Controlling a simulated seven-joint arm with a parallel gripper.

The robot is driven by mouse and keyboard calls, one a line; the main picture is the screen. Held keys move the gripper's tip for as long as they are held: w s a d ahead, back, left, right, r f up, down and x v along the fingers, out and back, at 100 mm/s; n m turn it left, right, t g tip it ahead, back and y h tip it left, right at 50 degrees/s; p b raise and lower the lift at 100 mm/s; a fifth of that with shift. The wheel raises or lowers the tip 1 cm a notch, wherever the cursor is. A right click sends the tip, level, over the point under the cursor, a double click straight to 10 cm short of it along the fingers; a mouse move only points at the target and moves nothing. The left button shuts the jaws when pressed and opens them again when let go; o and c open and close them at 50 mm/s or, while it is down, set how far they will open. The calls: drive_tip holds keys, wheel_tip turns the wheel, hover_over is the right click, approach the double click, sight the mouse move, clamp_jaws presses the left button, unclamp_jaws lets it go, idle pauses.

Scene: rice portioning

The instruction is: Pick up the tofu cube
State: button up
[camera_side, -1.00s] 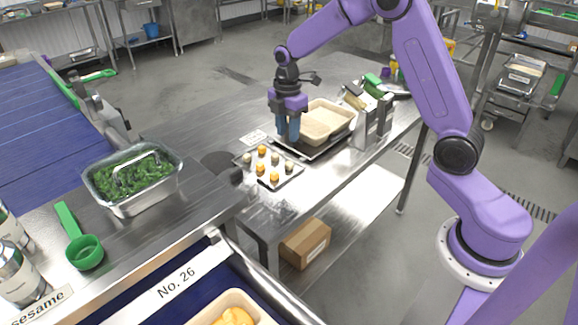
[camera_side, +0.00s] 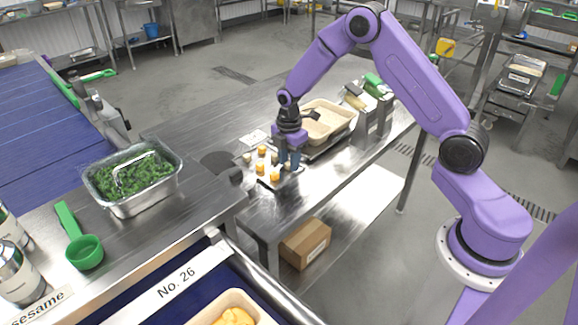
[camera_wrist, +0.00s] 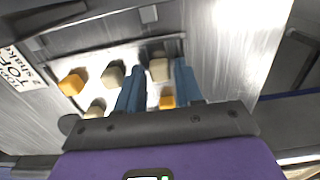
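Small cubes in orange and pale beige sit spaced apart on a shallow metal tray (camera_side: 244,166) on the steel table. In the wrist view, a beige cube (camera_wrist: 159,69) shows between the fingertips of my gripper (camera_wrist: 160,68), and an orange cube (camera_wrist: 167,98) shows between the fingers lower in the picture. Another beige cube (camera_wrist: 113,74) lies just left of the left finger. My gripper (camera_side: 289,164) is over the right part of the tray in the side view, blue fingers apart and pointing down. The fingers hide part of the tray; contact with a cube cannot be told.
A beige container (camera_side: 329,118) on a dark tray stands behind the gripper. A printed card (camera_wrist: 20,65) mentioning tofu lies beside the cube tray. Metal dispensers (camera_side: 367,120) stand at the right edge. A pan of greens (camera_side: 135,181) and a green scoop (camera_side: 85,251) are at left.

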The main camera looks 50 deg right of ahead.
clamp_jaws()
drive_tip(key=shift+r, duration=0.1)
